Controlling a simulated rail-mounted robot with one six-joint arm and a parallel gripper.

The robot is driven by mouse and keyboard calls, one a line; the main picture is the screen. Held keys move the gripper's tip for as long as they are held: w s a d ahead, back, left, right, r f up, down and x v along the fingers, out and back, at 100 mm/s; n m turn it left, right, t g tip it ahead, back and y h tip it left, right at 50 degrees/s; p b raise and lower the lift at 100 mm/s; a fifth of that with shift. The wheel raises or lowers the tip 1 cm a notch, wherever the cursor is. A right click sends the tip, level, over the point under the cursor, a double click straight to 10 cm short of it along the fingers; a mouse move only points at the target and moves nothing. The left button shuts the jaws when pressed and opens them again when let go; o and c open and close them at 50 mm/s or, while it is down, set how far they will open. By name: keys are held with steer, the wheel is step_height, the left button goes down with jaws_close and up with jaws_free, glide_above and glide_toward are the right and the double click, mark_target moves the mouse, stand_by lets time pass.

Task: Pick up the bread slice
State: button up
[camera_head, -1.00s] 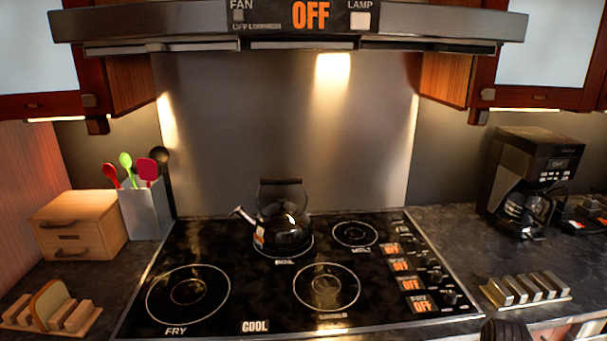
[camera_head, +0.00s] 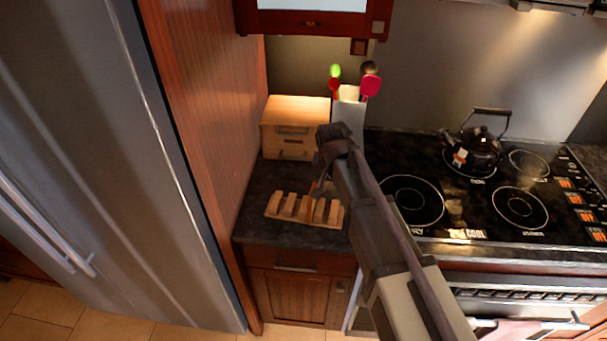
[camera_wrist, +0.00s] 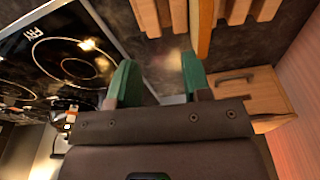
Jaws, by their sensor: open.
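The bread slice (camera_wrist: 203,28) stands on edge in a wooden slotted rack (camera_wrist: 265,8), at the top of the wrist view. In the head view only a thin orange-brown strip of the slice (camera_head: 312,203) shows in the rack (camera_head: 274,206); my arm hides part of this area. My gripper (camera_wrist: 158,62) is open with green-padded fingers and nothing between them. The slice appears just beyond the right fingertip, not centred between the fingers; I cannot tell if they touch. In the head view my gripper (camera_head: 321,186) points down by the rack.
A wooden drawer box (camera_head: 294,122) and a utensil holder (camera_head: 349,112) stand behind the rack. The stove (camera_head: 440,195) with a kettle (camera_head: 479,150) is to the right. A wooden panel (camera_head: 200,90) and fridge (camera_head: 90,170) are to the left.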

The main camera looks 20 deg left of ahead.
mark_target(312, 202)
steer(key=a, duration=0.1)
steer(key=a+r, duration=0.1)
steer(key=a, duration=0.1)
steer(key=a+r, duration=0.1)
steer(key=a, duration=0.1)
steer(key=f+b, duration=0.3)
steer(key=f, duration=0.1)
steer(key=f+b, duration=0.1)
steer(key=b, duration=0.1)
steer(key=shift+w+f+b, duration=0.25)
steer(key=shift+f+b, duration=0.1)
steer(key=shift+f, duration=0.05)
steer(key=f+b, duration=0.5)
steer(key=shift+w+a+f+b, duration=0.2)
steer(key=shift+w+f+b, duration=0.1)
steer(key=shift+w+f, duration=0.1)
steer(key=shift+r, duration=0.3)
jaws_close()
